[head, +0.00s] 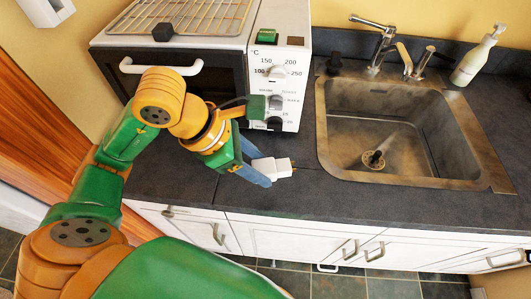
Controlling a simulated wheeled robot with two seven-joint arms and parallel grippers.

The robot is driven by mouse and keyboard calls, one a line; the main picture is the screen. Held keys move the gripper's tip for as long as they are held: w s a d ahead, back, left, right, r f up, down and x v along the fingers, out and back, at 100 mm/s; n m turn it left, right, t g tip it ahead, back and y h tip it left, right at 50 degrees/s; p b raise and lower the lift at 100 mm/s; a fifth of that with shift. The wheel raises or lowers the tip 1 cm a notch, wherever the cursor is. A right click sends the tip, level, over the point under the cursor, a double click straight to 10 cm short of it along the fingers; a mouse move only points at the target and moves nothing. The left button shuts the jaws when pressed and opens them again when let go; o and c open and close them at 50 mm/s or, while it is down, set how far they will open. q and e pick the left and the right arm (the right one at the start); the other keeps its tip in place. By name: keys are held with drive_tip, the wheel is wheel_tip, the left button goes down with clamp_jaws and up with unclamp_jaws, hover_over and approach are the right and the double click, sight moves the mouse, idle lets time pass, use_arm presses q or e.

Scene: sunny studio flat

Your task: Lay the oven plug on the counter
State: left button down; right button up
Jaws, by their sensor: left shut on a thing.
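The white plug (284,167) is between the fingers of my left gripper (266,172), which is shut on it. The gripper is over the dark counter (300,205), just in front of the oven's right side and left of the sink. I cannot tell whether the plug touches the counter or is slightly above it. The white countertop oven (290,50) stands at the back left, its front partly hidden by my left arm. No cord is clearly visible between the plug and the oven. My right gripper is out of view.
The sink (330,172) lies to the right, with a brush (375,157) inside and a faucet (378,45) behind. A soap bottle (478,57) stands at the back right. A wire rack (195,15) lies on the oven. The counter strip in front of the sink is clear.

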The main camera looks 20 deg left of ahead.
sight(264, 164)
use_arm(q)
drive_tip(key=w+f, duration=0.2)
drive_tip(key=f, duration=0.1)
drive_tip(key=w+f, duration=0.1)
drive_tip(key=f, duration=0.1)
drive_tip(key=shift+w+a+f, duration=0.1)
drive_tip(key=shift+w+a, duration=0.15)
drive_tip(key=shift+w, duration=0.15)
drive_tip(key=f, duration=0.2)
drive_tip(key=shift+w+f+p, duration=0.25)
drive_tip(key=shift+f+p, duration=0.1)
drive_tip(key=shift+p, duration=0.05)
drive_tip(key=shift+f, duration=0.4)
drive_tip(key=shift+s, duration=0.1)
drive_tip(key=shift+f, duration=0.1)
drive_tip(key=shift+f+b, duration=0.15)
drive_tip(key=shift+b, duration=0.15)
drive_tip(key=shift+c, duration=1.7)
unclamp_jaws()
